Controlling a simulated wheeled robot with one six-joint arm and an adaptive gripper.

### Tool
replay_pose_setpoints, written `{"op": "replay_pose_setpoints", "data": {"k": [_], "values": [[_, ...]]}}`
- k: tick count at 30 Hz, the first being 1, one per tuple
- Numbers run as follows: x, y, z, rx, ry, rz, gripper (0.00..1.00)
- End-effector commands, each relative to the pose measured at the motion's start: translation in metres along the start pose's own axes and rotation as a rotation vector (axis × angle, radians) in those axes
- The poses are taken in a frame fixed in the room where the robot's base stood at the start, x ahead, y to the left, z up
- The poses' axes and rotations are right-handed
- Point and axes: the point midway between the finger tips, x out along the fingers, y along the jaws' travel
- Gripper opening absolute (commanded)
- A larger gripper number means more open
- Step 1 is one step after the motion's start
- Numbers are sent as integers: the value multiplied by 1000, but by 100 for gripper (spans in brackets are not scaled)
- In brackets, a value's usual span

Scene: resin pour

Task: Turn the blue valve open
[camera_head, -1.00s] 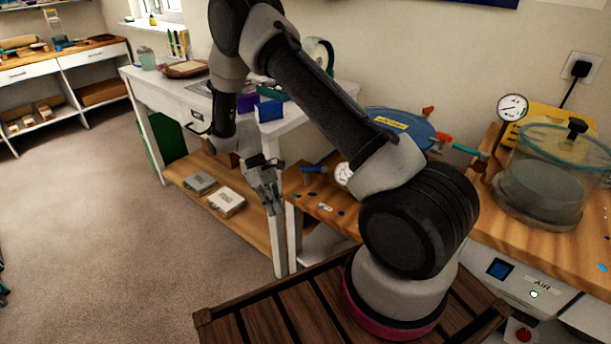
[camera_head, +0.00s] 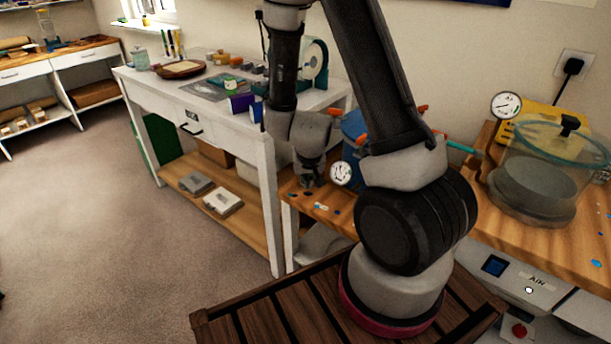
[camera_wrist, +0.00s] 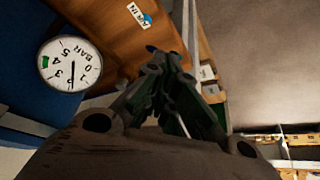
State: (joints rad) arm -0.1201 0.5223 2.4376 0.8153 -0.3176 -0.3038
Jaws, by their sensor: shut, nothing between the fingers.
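My gripper (camera_head: 312,181) is down at the left end of the wooden bench, just left of the white pressure gauge (camera_head: 341,173). In the wrist view my gripper (camera_wrist: 168,72) has its fingers together with nothing seen between them. The blue pot (camera_head: 352,126) stands behind the gauge, partly covered by my arm; its dark blue wall (camera_wrist: 30,100) and the gauge (camera_wrist: 70,64) fill the left of the wrist view. The blue valve handle cannot be made out now; my gripper covers its place in the head view. Contact with it cannot be told.
A clear-walled chamber (camera_head: 540,175) is at the right of the bench. Open carpet (camera_head: 90,220) lies to the left.

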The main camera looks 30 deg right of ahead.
Motion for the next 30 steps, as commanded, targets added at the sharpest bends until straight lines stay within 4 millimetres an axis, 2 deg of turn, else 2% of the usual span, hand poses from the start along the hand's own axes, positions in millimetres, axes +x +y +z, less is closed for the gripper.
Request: {"op": "replay_pose_setpoints", "data": {"k": [3, 7, 8, 10, 15, 30], "values": [[28, 0, 2, -3, -4, 1, 0], [54, 0, 1, -2, -4, 0, 0], [56, -1, -4, 2, 1, -2, 0], [58, -1, -18, 6, 4, -2, 0], [62, -1, -34, 3, 2, -1, 0], [63, -1, -39, 0, 0, -2, 0]]}}
